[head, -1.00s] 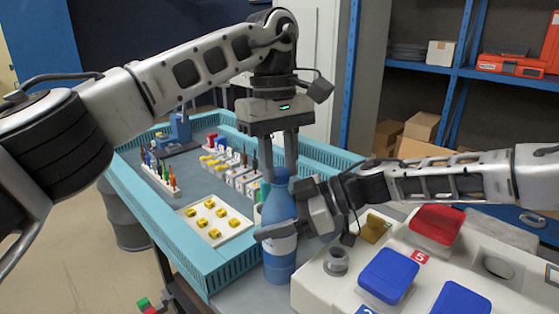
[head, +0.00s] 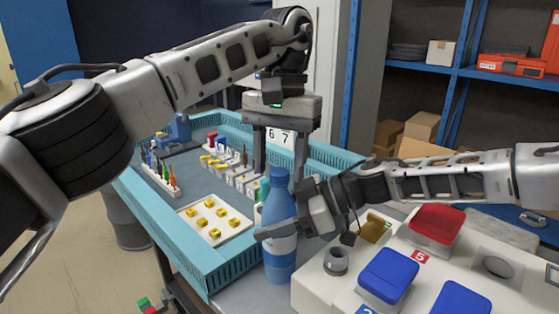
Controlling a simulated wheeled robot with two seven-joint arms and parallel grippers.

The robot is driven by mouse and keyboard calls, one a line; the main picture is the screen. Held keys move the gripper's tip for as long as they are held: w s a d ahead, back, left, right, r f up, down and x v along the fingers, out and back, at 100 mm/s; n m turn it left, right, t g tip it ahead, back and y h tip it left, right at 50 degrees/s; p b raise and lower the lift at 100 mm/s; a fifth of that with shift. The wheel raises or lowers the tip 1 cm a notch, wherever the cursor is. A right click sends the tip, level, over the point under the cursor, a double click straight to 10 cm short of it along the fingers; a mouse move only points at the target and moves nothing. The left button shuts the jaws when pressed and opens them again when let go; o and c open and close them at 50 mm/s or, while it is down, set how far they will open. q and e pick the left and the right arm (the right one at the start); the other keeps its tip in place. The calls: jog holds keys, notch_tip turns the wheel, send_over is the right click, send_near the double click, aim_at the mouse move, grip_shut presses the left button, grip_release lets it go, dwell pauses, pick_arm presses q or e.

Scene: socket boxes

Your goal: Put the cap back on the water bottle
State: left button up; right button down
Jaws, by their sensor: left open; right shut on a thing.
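The blue water bottle (head: 279,206) stands upright at the near side of the teal tray, with a pale label low on its body. A blue cap (head: 279,172) shows at the top of its neck; I cannot tell how tightly it sits. My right gripper (head: 275,231) is shut around the middle of the bottle from the right. My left gripper (head: 277,170) is open above and behind the bottle top, fingers pointing down and spread apart. It holds nothing that I can see.
The teal tray (head: 229,262) holds a white plate with yellow pieces (head: 214,220), several small tools and numbered blocks. A white box with red and blue lids (head: 463,272) stands right of the bottle. Blue shelving (head: 455,72) with boxes is behind.

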pick_arm(q)
notch_tip(320, 180, up, 4)
jog(key=shift+r, duration=0.1)
jog(key=shift+c, duration=0.4)
